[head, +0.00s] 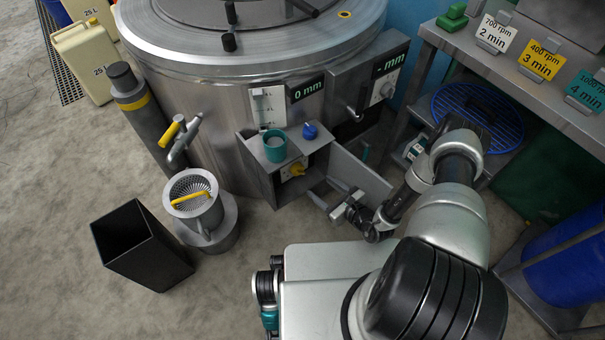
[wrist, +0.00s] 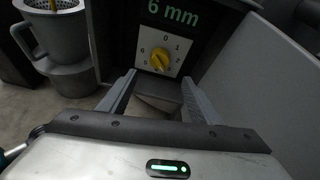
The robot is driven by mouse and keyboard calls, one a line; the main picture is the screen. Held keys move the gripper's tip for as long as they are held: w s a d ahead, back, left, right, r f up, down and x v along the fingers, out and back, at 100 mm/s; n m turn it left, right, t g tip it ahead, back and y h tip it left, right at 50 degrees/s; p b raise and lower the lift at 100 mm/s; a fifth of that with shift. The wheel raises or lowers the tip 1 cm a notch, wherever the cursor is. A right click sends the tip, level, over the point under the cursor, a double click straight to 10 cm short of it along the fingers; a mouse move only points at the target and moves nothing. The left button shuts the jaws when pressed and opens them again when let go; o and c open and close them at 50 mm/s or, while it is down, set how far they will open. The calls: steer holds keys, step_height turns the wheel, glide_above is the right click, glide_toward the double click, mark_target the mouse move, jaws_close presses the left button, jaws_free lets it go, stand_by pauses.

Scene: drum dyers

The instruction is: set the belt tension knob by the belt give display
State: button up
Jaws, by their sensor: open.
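The yellow belt tension knob (wrist: 160,57) is on a white numbered dial plate in the wrist view, below a dark display (wrist: 172,14) reading "6 mm" in green. The knob's pointer direction is too small to read surely. In the head view the knob (head: 297,170) shows inside an open grey box (head: 262,178) on the front of the steel drum machine. My gripper (head: 330,194) is at the box's opening, open and empty. In the wrist view my two fingers (wrist: 160,93) stand either side of and short of the knob, not touching it.
A grey door panel (head: 362,175) stands open to the right. A teal cup (head: 275,146) and a blue knob (head: 310,131) are on top of the box. Other displays read "0 mm" (head: 306,90) and "- mm" (head: 389,64). A strainer cup (head: 195,190) and black bin (head: 142,245) stand left.

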mark_target(300, 174)
steer(key=b+x, duration=0.3)
steer(key=x, duration=0.9)
steer(key=shift+w+a, duration=0.2)
steer(key=shift+a, duration=0.05)
steer(key=c, duration=1)
steer(key=shift+c, duration=0.2)
steer(key=shift+s+a+n+t+h+p, duration=0.15)
steer(key=shift+n+t+h+p, duration=0.25)
steer(key=shift+n+p, duration=0.6)
steer(key=n+t+h, duration=0.1)
steer(key=n, duration=0.1)
steer(key=n+h+p, duration=0.1)
steer(key=n, duration=0.1)
steer(key=shift+a+f+t, duration=0.1)
steer(key=shift+f+t, duration=0.05)
steer(key=shift+t, duration=0.25)
